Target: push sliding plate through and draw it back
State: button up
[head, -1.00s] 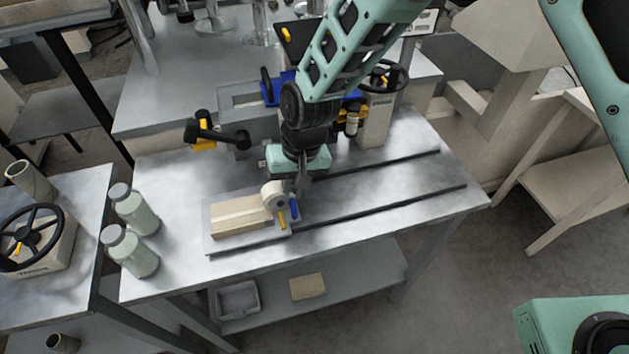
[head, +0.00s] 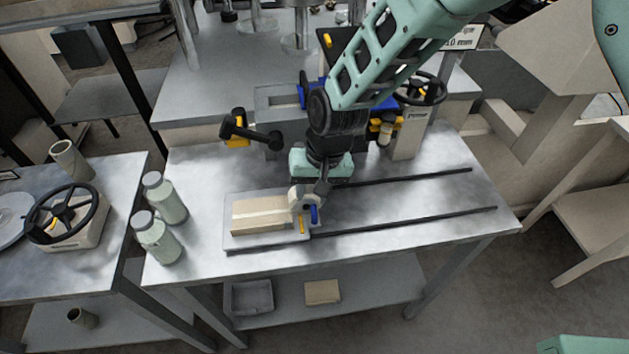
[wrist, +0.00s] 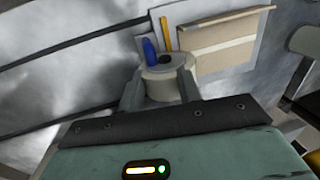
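The sliding plate (head: 240,241) is a flat pale grey plate at the left end of two black rails. It carries a tan box with a light stripe (head: 262,215). At its right end sit a pale roll-like piece (head: 300,199), a blue peg (head: 314,214) and a yellow peg (head: 301,225). My gripper (head: 319,190) points down just right of the pale piece. In the wrist view, the fingers of my gripper (wrist: 160,92) stand apart on either side of the pale piece (wrist: 165,75). I cannot tell whether they touch it. The plate (wrist: 240,22) lies beyond.
The rails (head: 430,217) run right across the bare metal table (head: 400,195). Two capped bottles (head: 164,199) stand left of the plate. A black-handled yellow clamp (head: 240,135) and a handwheel unit (head: 412,120) are behind. A lower shelf (head: 380,292) lies below.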

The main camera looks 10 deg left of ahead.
jog(key=w+d+r+b, duration=0.1)
jog(key=d+r+b, duration=0.2)
jog(key=r, duration=1.4)
jog(key=shift+d, duration=0.1)
jog(key=f+p, duration=0.2)
jog(key=f, duration=0.3)
jog(key=s+a+f+p, duration=0.1)
jog(key=f+p, duration=0.1)
jog(key=f, duration=0.4)
jog(key=s+a+f+p, duration=0.1)
jog(key=f+p, duration=0.2)
jog(key=f, duration=0.3)
jog(key=shift+s+a, duration=0.1)
jog(key=shift+s, duration=0.1)
grip_shut()
